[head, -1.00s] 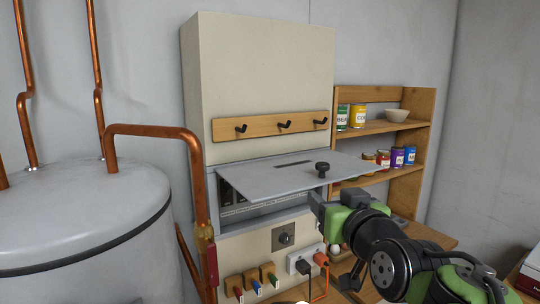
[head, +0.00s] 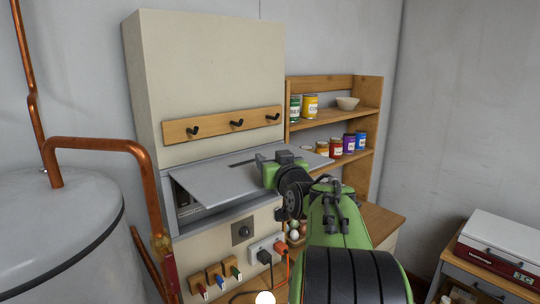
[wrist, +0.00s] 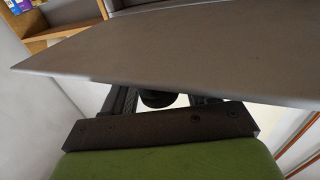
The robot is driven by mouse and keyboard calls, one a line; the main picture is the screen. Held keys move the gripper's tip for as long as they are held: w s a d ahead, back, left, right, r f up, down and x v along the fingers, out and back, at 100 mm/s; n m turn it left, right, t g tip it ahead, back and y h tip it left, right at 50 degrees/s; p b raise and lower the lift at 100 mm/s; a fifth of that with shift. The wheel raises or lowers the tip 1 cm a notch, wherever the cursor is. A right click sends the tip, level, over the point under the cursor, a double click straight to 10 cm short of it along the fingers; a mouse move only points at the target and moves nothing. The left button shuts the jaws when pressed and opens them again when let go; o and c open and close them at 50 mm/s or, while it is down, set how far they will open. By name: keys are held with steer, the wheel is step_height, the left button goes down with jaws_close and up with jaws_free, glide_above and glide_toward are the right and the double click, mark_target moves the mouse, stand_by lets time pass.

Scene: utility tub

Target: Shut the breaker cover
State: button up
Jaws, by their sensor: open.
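The breaker cover (head: 215,184) is a flat grey panel swung out from the beige cabinet, standing open at a shallow slope above the dark breaker opening (head: 184,207). In the wrist view the cover (wrist: 180,55) crosses the picture and hides the finger ends. Its dark round knob (wrist: 158,99) shows between my two fingers, with gaps beside it. My gripper (head: 277,158) is open at the cover's outer right part, around the knob without visible grip. In the head view my gripper hides the knob.
A wooden rail with hooks (head: 222,126) sits above the cover. A copper pipe (head: 148,170) and tank (head: 60,235) stand left. A shelf with cans (head: 330,125) stands right.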

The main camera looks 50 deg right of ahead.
steer(key=shift+c, duration=0.2)
jaws_close()
steer(key=shift+f+b, duration=0.25)
steer(key=shift+b, duration=0.3)
stand_by(0.3)
